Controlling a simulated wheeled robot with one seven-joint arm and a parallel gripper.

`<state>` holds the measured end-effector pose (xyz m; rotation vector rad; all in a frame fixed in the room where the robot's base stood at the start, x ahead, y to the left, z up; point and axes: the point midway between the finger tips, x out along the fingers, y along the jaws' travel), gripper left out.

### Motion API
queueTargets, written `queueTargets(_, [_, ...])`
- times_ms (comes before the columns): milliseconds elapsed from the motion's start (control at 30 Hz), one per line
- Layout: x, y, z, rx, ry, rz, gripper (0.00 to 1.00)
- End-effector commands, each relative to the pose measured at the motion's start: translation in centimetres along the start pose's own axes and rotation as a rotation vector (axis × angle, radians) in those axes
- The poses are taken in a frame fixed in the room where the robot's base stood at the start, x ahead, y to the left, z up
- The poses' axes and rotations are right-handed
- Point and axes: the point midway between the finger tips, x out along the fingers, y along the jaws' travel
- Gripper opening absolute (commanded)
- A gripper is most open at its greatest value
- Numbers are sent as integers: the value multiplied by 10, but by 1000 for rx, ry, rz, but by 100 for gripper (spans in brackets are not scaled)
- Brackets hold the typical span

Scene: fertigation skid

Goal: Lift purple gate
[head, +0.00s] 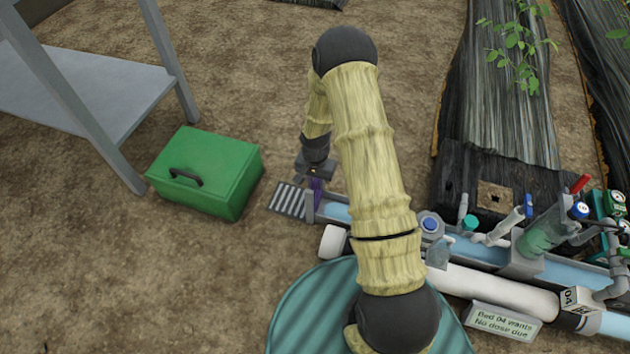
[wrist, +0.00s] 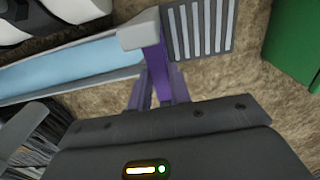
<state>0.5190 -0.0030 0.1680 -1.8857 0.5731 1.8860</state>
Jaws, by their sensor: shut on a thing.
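The purple gate (head: 316,185) stands at the left end of a grey channel (head: 335,211) that holds pale blue water. It is small and partly hidden by my gripper in the head view. In the wrist view the purple gate (wrist: 159,72) runs between my fingers, beside a pale grey block at the channel's end. My gripper (head: 315,178) points down and is shut on the gate; its fingers also show in the wrist view (wrist: 158,92). I cannot tell whether the gate's lower edge is clear of the channel.
A slotted grey grate (head: 287,200) lies left of the channel end. A green box (head: 205,172) with a black handle sits further left, near a grey metal stand (head: 100,90). Pipes, valves and a white sign (head: 502,321) are at right. Bare soil lies in front.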

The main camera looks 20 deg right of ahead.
Motion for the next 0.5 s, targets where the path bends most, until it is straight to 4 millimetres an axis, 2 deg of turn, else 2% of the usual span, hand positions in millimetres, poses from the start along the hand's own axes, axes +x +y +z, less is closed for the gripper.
queueTargets(233, [-6, 0, 0, -1, 0, -1, 0])
queueTargets(500, [-29, -1, 1, -1, -2, 1, 0])
